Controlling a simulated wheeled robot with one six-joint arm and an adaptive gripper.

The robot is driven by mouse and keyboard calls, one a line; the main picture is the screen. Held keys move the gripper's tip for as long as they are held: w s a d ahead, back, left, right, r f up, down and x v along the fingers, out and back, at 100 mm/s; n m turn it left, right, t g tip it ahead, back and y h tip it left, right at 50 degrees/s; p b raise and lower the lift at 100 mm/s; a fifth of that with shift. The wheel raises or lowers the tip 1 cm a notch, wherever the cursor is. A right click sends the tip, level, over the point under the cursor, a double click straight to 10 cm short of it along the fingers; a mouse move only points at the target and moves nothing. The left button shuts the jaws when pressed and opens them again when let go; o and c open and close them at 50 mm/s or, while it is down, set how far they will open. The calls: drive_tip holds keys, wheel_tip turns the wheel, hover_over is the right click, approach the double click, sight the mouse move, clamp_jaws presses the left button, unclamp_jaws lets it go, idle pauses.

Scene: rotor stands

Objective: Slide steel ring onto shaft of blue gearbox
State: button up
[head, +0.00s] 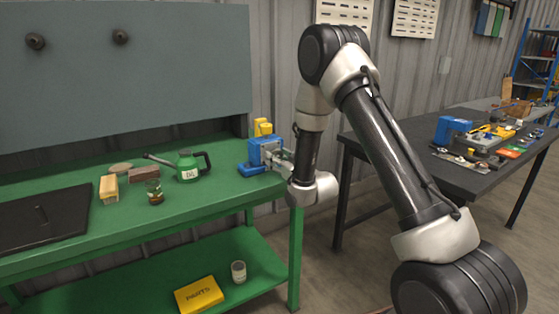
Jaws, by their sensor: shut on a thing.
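A blue machine body (264,152) stands at the right end of the green bench; I take it for the blue gearbox. Its shaft cannot be made out. My gripper (283,160) is small and partly covered by my wrist, close to the right side of the blue body. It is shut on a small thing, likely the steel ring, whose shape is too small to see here. I cannot tell whether the ring touches the shaft or is around it.
A yellow piece (262,127) shows above the blue body. A dark table (410,160) with another blue unit (452,130) stands right.

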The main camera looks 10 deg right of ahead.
drive_tip(key=shift+w+a, duration=0.1)
drive_tip(key=shift+w, duration=0.25)
idle(0.3)
drive_tip(key=shift+w+a, duration=0.25)
drive_tip(key=shift+w, duration=0.4)
drive_tip(key=o, duration=1)
drive_tip(key=shift+o, duration=0.2)
drive_tip(key=o, duration=0.5)
